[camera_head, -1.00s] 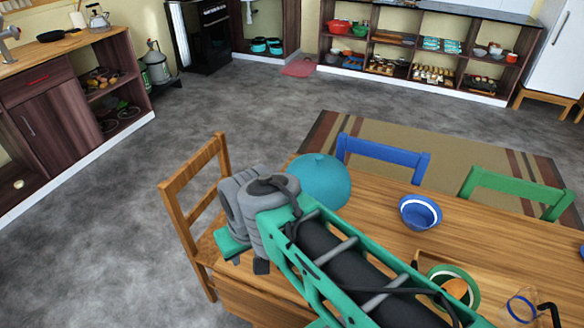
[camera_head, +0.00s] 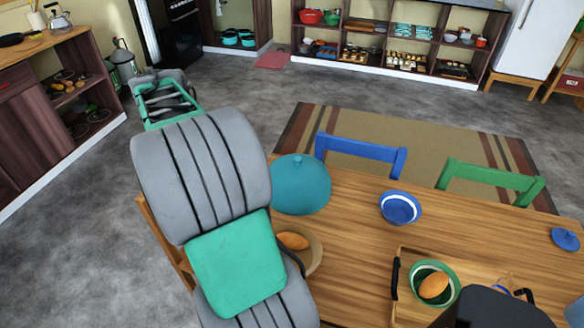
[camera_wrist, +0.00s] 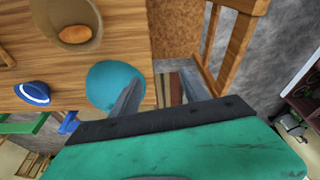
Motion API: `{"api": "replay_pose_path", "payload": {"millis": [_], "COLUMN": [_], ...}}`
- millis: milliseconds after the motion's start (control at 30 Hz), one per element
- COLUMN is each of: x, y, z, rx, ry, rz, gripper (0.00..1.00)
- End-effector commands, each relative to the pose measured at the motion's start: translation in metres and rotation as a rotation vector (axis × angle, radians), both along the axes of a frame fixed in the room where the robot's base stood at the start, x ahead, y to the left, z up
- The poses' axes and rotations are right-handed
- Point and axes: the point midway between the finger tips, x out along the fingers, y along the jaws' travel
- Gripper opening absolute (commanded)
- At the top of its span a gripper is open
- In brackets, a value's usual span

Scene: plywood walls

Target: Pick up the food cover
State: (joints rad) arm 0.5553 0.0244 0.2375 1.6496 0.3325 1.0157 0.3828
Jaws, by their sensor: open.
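The food cover, a teal dome with a small knob on top (camera_head: 300,184), sits on the wooden table's far left corner in the head view. It also shows in the wrist view (camera_wrist: 108,84), left of centre. My gripper (camera_wrist: 163,82) is open and empty in the wrist view. Its left finger overlaps the dome's right edge in the picture, while its right finger is over the gap by a wooden chair. I cannot tell whether the finger touches the dome. In the head view my arm hides much of the table's left end, and I cannot make out the fingers.
A bowl with a bread-like item (camera_head: 312,252) stands just in front of the dome. A blue bowl (camera_head: 400,208) is to its right, and a tray (camera_head: 402,313) holds a green-rimmed bowl. Blue (camera_head: 362,155), green (camera_head: 490,182) and wooden (camera_head: 160,240) chairs edge the table.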

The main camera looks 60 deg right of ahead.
Motion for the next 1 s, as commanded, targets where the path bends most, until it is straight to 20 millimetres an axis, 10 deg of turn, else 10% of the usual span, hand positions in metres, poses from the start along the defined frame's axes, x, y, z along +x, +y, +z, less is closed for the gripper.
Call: {"api": "replay_pose_path", "payload": {"millis": [100, 300, 1000], "x": [-0.046, -0.124, -0.145], "y": [-0.131, -0.232, -0.249], "z": [-0.014, -0.045, -0.127], "rx": [-0.001, -0.016, -0.021], "ry": [0.005, -0.009, -0.016], "rz": [-0.468, -0.911, -0.959], "gripper": [0.53, 0.53, 0.53]}}
